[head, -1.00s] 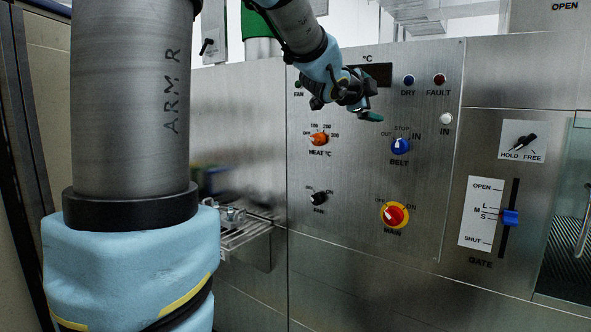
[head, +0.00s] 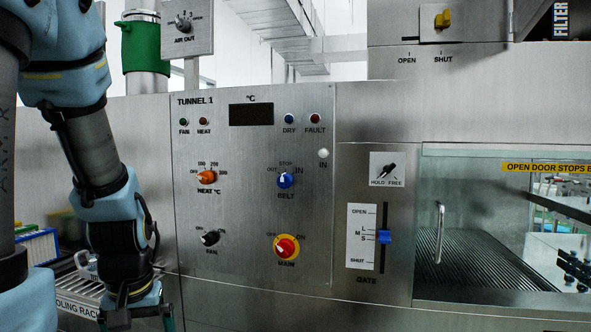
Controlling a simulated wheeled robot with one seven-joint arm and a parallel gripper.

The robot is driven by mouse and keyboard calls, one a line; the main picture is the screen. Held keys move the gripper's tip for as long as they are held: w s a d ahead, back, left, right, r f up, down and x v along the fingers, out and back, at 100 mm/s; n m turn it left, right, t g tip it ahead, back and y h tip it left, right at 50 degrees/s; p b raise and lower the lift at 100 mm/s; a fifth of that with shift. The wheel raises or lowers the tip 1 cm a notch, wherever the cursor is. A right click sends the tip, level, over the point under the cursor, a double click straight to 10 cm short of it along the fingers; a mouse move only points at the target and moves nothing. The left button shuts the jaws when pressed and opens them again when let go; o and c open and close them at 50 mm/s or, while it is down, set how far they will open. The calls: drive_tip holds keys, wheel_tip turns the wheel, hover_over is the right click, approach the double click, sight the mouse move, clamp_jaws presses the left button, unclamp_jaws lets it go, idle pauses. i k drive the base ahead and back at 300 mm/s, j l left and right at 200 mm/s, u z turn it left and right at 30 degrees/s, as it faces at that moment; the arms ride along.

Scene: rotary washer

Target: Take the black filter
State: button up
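A black part lettered FILTER (head: 573,20) shows at the top right corner of the head view, cut by the picture's edge. I cannot tell whether it is the filter itself or a label on its housing. My gripper (head: 140,318) points down at the lower left, in front of the cooling rack, far from that part. Its fingertips run to the bottom edge, so its opening cannot be judged, and no held object shows.
A steel control panel (head: 250,215) with knobs stands in the middle. Right of it are the gate slider (head: 385,237) and a glass door with a handle (head: 438,232). A yellow OPEN/SHUT latch (head: 443,18) sits above. The cooling rack (head: 80,288) is at lower left.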

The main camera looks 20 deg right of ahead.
sight(554, 25)
drive_tip(key=l+u, duration=0.15)
drive_tip(key=u, duration=0.3)
drive_tip(key=k+l+u, duration=0.6)
drive_tip(key=k+l, duration=0.1)
drive_tip(key=l, duration=0.05)
